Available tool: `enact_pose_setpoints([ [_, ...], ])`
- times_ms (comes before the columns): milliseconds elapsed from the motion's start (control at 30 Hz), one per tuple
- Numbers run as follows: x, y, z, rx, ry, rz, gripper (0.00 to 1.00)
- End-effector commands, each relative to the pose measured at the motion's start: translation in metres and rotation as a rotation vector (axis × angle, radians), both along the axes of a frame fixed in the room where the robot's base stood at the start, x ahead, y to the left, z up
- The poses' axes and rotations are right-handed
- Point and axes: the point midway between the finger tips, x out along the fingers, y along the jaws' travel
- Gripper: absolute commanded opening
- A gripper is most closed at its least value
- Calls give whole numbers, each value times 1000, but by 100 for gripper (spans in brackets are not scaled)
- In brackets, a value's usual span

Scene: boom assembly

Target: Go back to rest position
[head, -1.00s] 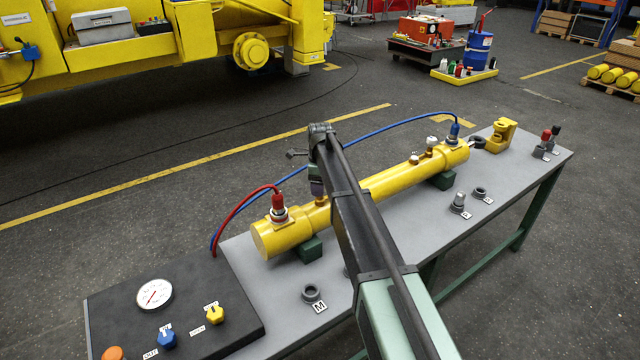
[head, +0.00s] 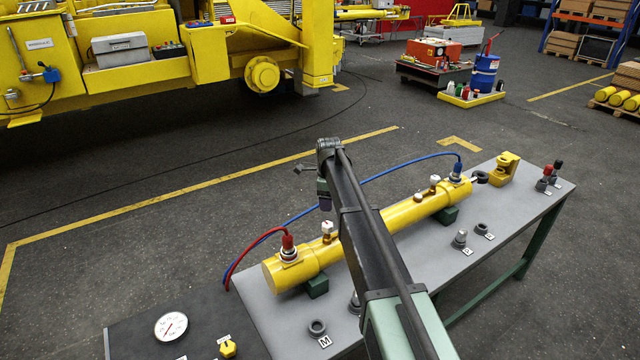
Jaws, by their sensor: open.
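My arm reaches up from the bottom of the head view, and its wrist bends down over the table's far side. My gripper (head: 325,204) hangs small and dark at its end, open and empty, above and behind the yellow cylinder (head: 402,215). The cylinder lies across green supports on the grey table. A red-capped hose fitting (head: 287,243) is on its left end and a blue-capped one (head: 457,170) on its right end. A white-topped fitting (head: 327,229) stands below my gripper, apart from it. My arm hides part of the cylinder's middle.
A dark panel with a pressure gauge (head: 171,326) is at the lower left. A yellow clevis (head: 503,169), red and black caps (head: 549,172) and grey rings (head: 317,327) stand on the table. A yellow machine (head: 180,60) is behind; open floor lies between.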

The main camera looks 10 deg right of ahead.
Motion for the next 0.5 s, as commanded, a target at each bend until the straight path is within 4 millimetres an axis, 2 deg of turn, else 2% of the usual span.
enact_pose_setpoints([
  [100,-3,0,0,0,0,233,69],
  [167,-22,0,0,0,0,454,69],
  [267,-93,0,-9,0,0,927,69],
  [367,-190,0,-31,0,1,1425,69],
  [400,-229,0,-40,0,1,1601,69],
  [500,-309,0,-60,0,1,1891,69],
])
